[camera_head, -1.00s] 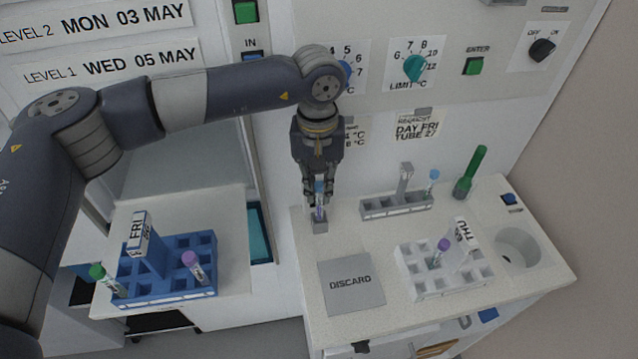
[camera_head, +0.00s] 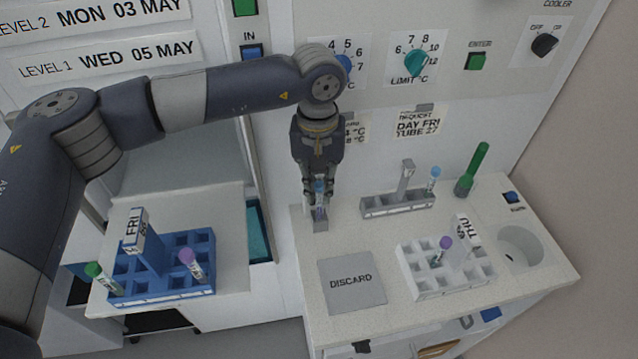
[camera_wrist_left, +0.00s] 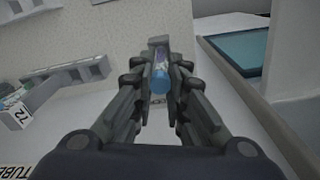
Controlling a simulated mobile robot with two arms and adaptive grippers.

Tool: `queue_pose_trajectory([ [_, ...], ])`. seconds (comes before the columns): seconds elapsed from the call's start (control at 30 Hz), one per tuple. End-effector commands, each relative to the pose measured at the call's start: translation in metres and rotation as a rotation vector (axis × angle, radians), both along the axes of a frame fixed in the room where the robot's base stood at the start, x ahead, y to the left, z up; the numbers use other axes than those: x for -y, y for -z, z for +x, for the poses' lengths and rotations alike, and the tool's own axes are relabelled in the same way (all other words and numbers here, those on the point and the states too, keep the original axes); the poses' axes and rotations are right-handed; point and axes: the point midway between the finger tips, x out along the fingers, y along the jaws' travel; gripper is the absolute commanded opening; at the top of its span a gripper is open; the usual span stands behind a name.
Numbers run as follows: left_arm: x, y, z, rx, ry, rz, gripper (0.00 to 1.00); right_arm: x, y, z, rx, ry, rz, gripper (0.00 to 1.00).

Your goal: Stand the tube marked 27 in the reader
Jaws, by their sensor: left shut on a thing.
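My left gripper (camera_head: 318,196) points down at the left end of the counter and is shut on a blue-capped tube (camera_head: 319,187). The tube's blue cap (camera_wrist_left: 160,84) shows between the fingers in the left wrist view. The tube looks upright, its lower end at the small grey block of the reader (camera_head: 320,224). Whether it is fully seated I cannot tell. The number on the tube is not readable. A request note (camera_head: 417,124) on the wall reads day FRI, tube 27. My right gripper is not in view.
A blue FRI rack (camera_head: 160,288) with a green-capped and a purple-capped tube stands at left. A grey rack (camera_head: 395,207) holds a blue-capped tube; a white THU rack (camera_head: 445,285) holds a purple-capped one. A DISCARD plate (camera_head: 352,281) lies in front. A green stick (camera_head: 474,168) stands behind.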

Motion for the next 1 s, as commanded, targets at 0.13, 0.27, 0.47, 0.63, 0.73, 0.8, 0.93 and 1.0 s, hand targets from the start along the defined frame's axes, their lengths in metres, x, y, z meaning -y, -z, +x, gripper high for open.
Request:
queue_pose_trajectory([
  [0.13,0.0,-0.006,0.0,0.001,0.0,0.0,0.01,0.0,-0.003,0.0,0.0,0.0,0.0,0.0],
  [0.27,0.0,-0.013,0.0,0.001,0.0,-0.001,0.01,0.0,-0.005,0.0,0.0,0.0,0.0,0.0],
  [0.47,0.0,-0.023,0.0,0.0,0.0,-0.001,0.01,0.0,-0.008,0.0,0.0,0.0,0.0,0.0],
  [0.63,0.0,-0.025,0.0,-0.001,0.0,0.0,0.01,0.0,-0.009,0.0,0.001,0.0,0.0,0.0],
  [0.73,0.0,-0.025,0.0,-0.001,0.0,0.0,0.01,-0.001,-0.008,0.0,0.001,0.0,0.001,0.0],
  [0.8,0.0,-0.025,0.0,-0.001,0.0,0.0,0.01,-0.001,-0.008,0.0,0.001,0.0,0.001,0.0],
  [0.93,0.0,-0.024,0.0,0.0,0.0,0.0,0.01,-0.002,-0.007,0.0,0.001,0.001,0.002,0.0],
  [1.0,0.0,-0.023,0.0,0.0,0.0,0.0,0.01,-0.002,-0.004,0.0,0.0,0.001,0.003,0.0],
])
